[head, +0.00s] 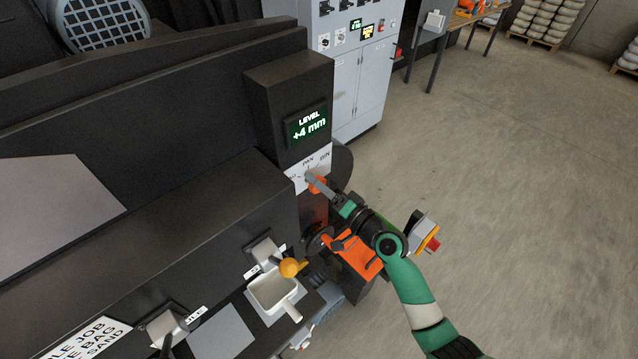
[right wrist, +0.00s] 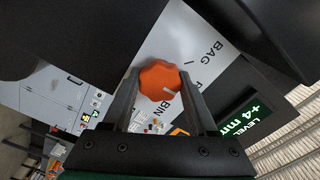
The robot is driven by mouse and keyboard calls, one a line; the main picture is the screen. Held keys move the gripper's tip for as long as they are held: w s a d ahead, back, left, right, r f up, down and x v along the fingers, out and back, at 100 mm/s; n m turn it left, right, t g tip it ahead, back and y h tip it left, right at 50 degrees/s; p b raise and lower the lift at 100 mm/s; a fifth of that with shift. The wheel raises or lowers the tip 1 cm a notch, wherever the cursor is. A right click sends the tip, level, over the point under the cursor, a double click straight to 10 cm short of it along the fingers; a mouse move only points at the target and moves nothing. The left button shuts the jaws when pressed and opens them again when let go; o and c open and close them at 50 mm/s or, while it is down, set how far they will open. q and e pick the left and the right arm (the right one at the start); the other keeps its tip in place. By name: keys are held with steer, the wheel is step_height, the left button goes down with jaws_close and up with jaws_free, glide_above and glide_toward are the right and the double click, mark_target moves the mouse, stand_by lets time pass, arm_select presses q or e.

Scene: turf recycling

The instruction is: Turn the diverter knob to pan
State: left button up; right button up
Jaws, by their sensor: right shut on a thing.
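The diverter knob (head: 316,186) is orange and sits on a white label plate (head: 326,160) below the level display. My right gripper (head: 313,181) reaches the knob from the lower right. In the right wrist view the lobed orange knob (right wrist: 158,76) is between the two fingers of my right gripper (right wrist: 160,84), which is shut on it. A pale mark on the knob points to the lower right, toward the PAN and BIN side; the exact setting is unclear. My left gripper is not in view.
The level display (head: 308,125) reads +4 mm. An orange-yellow knob (head: 291,267) and a white scoop (head: 274,294) are at the machine's front. A grey control cabinet (head: 355,80) stands behind.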

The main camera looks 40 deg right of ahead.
steer(key=shift+m, duration=0.3)
steer(key=o, duration=1.4)
steer(key=s, duration=0.5)
steer(key=s+b, duration=0.1)
steer(key=s, duration=0.5)
steer(key=shift+s+a, duration=0.2)
steer(key=shift+s, duration=0.1)
